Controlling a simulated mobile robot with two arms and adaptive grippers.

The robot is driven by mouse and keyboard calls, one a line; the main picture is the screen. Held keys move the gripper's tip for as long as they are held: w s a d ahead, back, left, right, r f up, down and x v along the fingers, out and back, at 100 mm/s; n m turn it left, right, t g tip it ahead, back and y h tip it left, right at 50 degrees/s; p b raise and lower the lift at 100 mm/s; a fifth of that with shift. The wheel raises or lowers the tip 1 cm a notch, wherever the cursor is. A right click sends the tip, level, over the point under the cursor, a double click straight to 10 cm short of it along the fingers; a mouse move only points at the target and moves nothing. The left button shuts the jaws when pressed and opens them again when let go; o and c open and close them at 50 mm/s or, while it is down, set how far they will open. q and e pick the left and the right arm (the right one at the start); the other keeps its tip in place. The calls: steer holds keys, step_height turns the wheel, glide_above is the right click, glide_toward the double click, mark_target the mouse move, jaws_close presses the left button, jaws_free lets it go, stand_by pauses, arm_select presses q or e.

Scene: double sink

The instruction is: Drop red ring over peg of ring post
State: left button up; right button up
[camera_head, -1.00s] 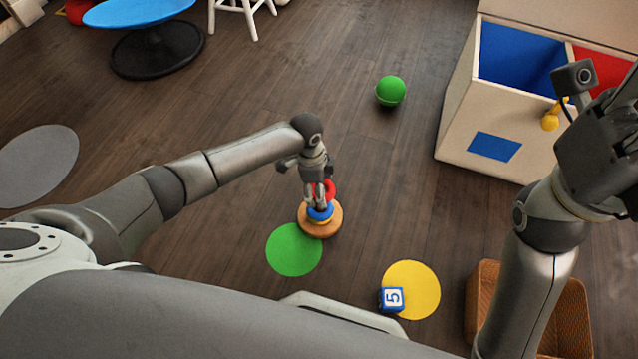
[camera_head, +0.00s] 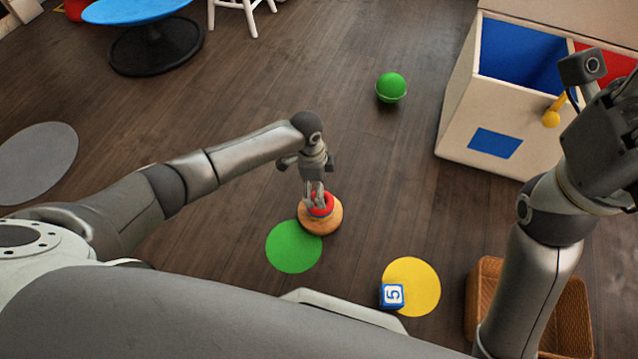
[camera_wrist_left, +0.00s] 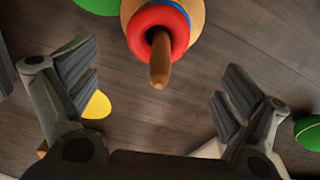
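The red ring (camera_wrist_left: 158,28) sits around the wooden peg (camera_wrist_left: 160,65) of the ring post, and the peg's tip sticks out through its hole. A blue ring (camera_wrist_left: 183,8) lies beneath it, over the round wooden base (camera_head: 333,217). In the head view the red ring (camera_head: 321,204) shows low on the post, partly hidden by the fingers. My left gripper (camera_head: 318,200) is above the post. In the left wrist view its fingers (camera_wrist_left: 160,92) are spread wide, with nothing between them. My right gripper (camera_head: 600,150) is at the right edge; its fingers cannot be made out.
A green disc (camera_head: 293,248) lies beside the post. A blue number block (camera_head: 392,295) sits on a yellow disc (camera_head: 415,280). A wicker basket (camera_head: 483,285) is under my right arm. A green ball (camera_head: 391,87) and a toy box (camera_head: 458,120) stand farther back.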

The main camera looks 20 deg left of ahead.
arm_select(q)
steer(key=shift+r, duration=0.1)
step_height(320, 180, up, 12)
steer(key=a, duration=0.1)
steer(key=shift+a, duration=0.25)
stand_by(0.4)
steer(key=shift+d, duration=0.1)
stand_by(0.7)
